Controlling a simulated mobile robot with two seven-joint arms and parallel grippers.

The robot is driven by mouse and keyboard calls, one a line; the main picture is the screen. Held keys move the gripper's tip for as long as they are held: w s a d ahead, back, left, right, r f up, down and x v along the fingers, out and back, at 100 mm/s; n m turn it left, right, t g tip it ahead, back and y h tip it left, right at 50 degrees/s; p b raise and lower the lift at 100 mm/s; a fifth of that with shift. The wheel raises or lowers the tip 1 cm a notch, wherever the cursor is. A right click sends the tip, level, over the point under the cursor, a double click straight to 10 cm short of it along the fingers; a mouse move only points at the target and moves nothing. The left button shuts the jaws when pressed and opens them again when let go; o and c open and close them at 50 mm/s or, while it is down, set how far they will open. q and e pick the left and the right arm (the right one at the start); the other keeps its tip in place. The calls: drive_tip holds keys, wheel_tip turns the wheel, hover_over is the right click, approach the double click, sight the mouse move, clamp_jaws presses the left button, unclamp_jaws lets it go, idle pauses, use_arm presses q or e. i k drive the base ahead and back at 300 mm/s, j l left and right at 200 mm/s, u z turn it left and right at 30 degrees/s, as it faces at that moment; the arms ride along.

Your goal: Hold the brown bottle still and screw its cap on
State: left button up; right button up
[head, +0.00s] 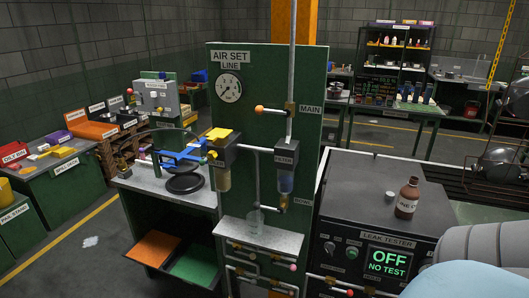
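The brown bottle (406,203) stands upright on the dark top of the leak tester, towards its right side. Neither of my grippers shows. A rounded grey and pale blue part of my own arm fills the lower right corner, in front of the tester.
The leak tester (350,215) has knobs and a lit OFF / NO TEST screen (388,262) on its front. Left of it rises a green air set panel (265,120) with a gauge, pipes and a small shelf. The tester's top is mostly clear around the bottle.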

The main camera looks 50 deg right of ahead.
sight(409, 196)
drive_tip(key=z, duration=2.55)
